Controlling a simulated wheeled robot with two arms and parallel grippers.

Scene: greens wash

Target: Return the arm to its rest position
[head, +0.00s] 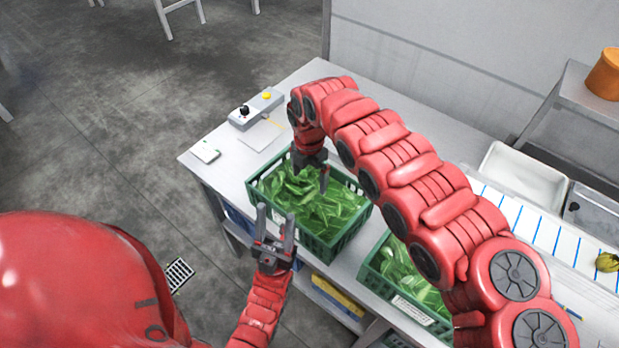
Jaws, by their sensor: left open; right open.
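My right arm reaches in from the right and bends down at the far end. Its gripper (311,177) is open over the left green crate (324,250), its fingers pointing down at the leaves (325,210). Whether the fingertips touch the leaves I cannot tell. My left gripper (276,222) is open and empty, fingers pointing up in the picture, in front of the crate's near side. A second green crate (402,303) with leaves is partly hidden behind my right arm.
A control box (256,108) with a black knob and yellow button stands at the table's far left, near a small white device (206,152). A white tray (523,180) and blue-striped surface (535,228) lie at right. An orange container (605,75) sits on a shelf.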

